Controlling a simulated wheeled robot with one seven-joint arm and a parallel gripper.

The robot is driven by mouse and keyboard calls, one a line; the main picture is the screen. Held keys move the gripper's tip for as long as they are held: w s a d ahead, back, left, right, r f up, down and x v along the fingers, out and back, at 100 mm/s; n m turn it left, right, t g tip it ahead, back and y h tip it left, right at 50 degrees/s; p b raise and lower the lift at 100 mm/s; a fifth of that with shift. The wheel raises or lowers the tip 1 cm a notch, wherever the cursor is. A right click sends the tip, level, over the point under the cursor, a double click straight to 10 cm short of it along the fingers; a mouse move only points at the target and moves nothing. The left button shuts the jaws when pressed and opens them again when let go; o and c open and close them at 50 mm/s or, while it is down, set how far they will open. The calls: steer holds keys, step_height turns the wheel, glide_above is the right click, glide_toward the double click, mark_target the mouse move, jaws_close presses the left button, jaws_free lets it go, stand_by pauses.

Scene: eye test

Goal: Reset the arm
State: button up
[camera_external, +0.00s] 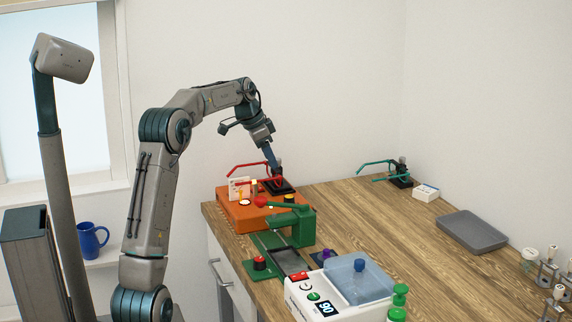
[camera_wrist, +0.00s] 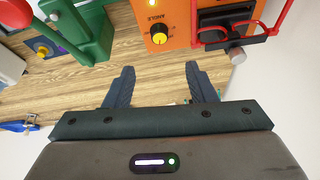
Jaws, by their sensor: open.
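My gripper (camera_external: 272,160) is at the end of my arm, which arches over and points down by the orange device (camera_external: 238,212) at the back left of the table. In the wrist view my gripper (camera_wrist: 160,85) is open, with nothing between its two dark fingers and wood tabletop behind them. A red arm-like bar (camera_external: 248,168) is beside my gripper in the external view. It also shows at the top right of the wrist view (camera_wrist: 283,18). I see no contact clearly.
A green press (camera_external: 305,228) and a white device (camera_external: 325,308) with a blue lid stand in front. A teal-barred stand (camera_external: 400,178), white box (camera_external: 426,192) and grey tray (camera_external: 472,230) are at the right. A blue mug (camera_external: 91,240) sits on the sill. The table's middle is clear.

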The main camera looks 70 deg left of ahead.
steer(key=s+d+g, duration=0.1)
steer(key=s+d, duration=0.2)
steer(key=d, duration=2.3)
steer(key=s+d+f, duration=0.4)
steer(key=s+d, duration=0.3)
steer(key=s, duration=0.1)
steer(key=s+d+f+n+p, duration=0.1)
steer(key=s+d+f, duration=0.3)
steer(key=s+d, duration=0.4)
steer(key=shift+s+d+g, duration=0.15)
steer(key=shift+s+g, duration=0.25)
steer(key=shift+s, duration=0.4)
